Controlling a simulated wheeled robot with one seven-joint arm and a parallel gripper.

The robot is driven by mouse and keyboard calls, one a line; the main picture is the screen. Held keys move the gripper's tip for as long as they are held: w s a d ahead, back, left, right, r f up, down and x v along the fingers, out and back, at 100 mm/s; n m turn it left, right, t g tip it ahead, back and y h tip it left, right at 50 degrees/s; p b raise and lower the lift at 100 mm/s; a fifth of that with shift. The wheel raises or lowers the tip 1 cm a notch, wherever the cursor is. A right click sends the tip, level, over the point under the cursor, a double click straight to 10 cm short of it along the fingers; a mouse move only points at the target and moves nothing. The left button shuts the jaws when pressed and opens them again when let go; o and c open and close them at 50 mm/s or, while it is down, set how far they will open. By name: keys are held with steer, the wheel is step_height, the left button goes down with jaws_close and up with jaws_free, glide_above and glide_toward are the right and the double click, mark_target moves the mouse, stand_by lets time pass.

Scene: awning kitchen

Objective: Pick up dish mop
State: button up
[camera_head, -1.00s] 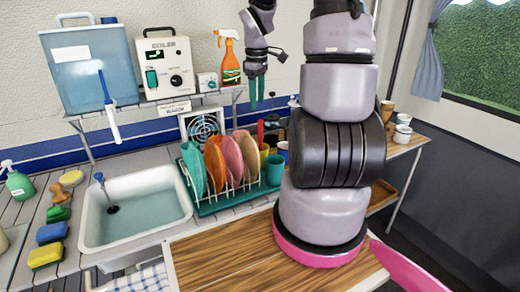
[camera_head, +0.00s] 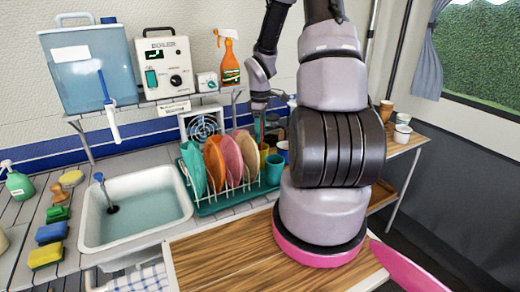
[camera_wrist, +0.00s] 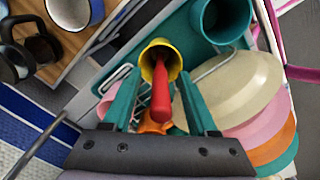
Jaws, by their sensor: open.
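A red handle (camera_wrist: 160,95), likely the dish mop's, stands in a yellow cup (camera_wrist: 161,57) in the wrist view. Its lower end is hidden inside the cup. My gripper (camera_wrist: 160,92) is open, with one teal finger on each side of the red handle. I cannot tell whether either finger touches it. In the head view my gripper (camera_head: 260,122) points down above the yellow cup (camera_head: 264,153), behind the plates; its fingers are small and hard to make out there.
A teal dish rack (camera_head: 233,198) holds colored plates (camera_head: 214,163) close to the cup. A teal cup (camera_wrist: 220,18) stands beside it. A shelf with a boiler (camera_head: 167,67) and an orange spray bottle (camera_head: 229,62) is behind. The sink (camera_head: 135,208) lies left.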

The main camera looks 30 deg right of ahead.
steer(key=shift+f, duration=0.8)
jaws_close()
